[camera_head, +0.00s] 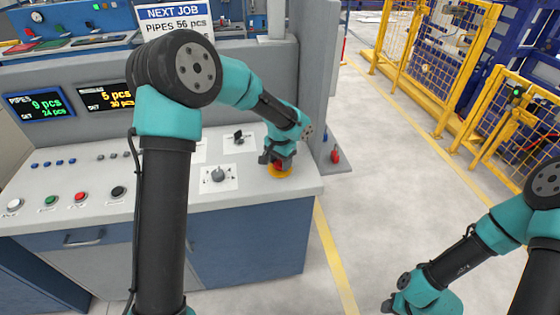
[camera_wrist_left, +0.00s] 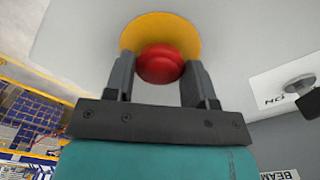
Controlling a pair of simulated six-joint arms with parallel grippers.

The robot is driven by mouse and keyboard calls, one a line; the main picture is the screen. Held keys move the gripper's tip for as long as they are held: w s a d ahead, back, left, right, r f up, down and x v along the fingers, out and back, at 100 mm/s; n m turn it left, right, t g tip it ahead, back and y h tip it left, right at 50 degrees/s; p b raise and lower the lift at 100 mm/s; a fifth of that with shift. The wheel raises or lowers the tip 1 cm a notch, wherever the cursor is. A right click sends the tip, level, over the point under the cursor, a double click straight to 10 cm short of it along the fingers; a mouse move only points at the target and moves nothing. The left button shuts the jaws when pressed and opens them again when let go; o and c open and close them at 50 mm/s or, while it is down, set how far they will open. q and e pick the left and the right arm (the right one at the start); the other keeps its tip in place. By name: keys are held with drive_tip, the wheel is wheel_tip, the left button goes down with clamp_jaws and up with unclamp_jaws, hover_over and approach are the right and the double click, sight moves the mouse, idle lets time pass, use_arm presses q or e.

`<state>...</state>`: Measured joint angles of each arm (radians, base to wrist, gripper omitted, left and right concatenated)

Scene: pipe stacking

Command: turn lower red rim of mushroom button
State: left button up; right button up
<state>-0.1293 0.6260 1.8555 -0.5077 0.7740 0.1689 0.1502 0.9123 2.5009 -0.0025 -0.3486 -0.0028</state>
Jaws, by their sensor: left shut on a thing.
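The red mushroom button (camera_wrist_left: 160,64) sits on a yellow round plate (camera_wrist_left: 185,32) in the left wrist view. In the head view the yellow plate (camera_head: 280,172) shows near the right end of the grey console top, with a bit of the red button (camera_head: 279,164) above it. My left gripper (camera_wrist_left: 157,75) has one finger on each side of the red cap and is shut on it. In the head view the left gripper (camera_head: 277,161) reaches down over the button and hides most of it. My right arm is at the lower right; its gripper fingers do not show.
A rotary selector (camera_head: 218,175) and a black switch (camera_head: 239,138) are left of the button on the console (camera_head: 290,192). A post rises behind it, with a small red item (camera_head: 335,156) at its foot. Yellow fences (camera_head: 510,115) stand at right; the floor between is clear.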

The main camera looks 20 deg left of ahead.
use_arm(q)
drive_tip(key=shift+m, duration=2.8)
drive_tip(key=o, duration=0.9)
wheel_tip(320, 180, up, 17)
drive_tip(key=shift+r, duration=0.2)
